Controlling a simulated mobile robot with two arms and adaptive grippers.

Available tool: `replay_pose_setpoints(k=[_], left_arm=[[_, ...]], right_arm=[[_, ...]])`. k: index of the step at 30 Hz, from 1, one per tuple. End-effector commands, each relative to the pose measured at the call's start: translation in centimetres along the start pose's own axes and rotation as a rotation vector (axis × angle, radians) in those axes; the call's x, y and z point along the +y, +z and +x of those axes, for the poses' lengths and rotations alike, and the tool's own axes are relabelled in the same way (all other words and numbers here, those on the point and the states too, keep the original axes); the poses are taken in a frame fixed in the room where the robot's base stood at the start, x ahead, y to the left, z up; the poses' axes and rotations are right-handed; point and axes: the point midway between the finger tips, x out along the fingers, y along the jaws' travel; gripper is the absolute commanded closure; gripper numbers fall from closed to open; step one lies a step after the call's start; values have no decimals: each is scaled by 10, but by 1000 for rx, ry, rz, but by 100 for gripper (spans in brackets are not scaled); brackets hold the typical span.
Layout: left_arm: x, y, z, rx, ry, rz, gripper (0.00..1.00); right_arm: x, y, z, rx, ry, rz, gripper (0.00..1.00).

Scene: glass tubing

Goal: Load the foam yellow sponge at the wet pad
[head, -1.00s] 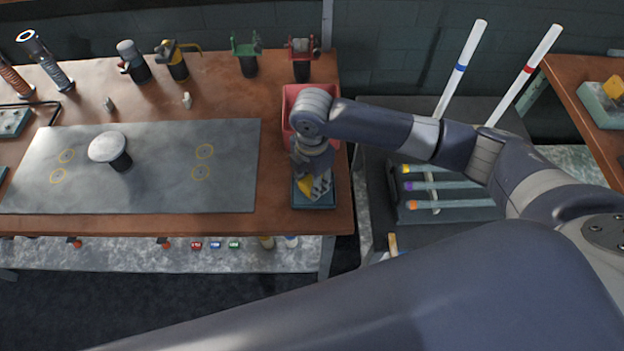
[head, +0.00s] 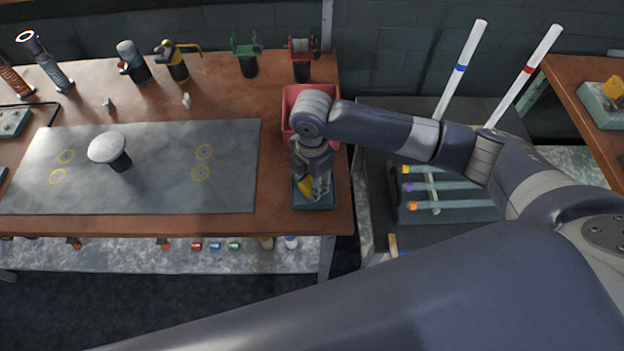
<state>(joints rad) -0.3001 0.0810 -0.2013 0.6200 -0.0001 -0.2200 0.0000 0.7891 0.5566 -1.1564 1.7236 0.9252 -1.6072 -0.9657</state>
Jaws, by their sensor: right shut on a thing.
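The yellow sponge (head: 304,188) is at the wet pad, a small dark teal tray (head: 315,205) at the right front of the brown bench. My right gripper (head: 312,184) points down over this pad and is shut on the sponge; its fingers hide part of both. The sponge is low over the pad, but I cannot tell whether it touches. My left gripper is not in view.
A red bin (head: 291,103) stands just behind the pad, partly behind my right arm. A grey mat (head: 215,188) with a round white-topped post (head: 107,148) lies to the left. Colour-banded tubes (head: 455,205) lie on a dark rack at right.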

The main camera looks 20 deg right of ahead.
Motion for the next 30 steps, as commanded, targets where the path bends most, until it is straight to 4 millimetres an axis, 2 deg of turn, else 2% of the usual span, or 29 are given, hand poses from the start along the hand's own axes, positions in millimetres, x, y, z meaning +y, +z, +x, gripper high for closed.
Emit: replay_pose_setpoints(k=[30], left_arm=[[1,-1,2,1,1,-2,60]], right_arm=[[0,0,7,0,0,0,82]])
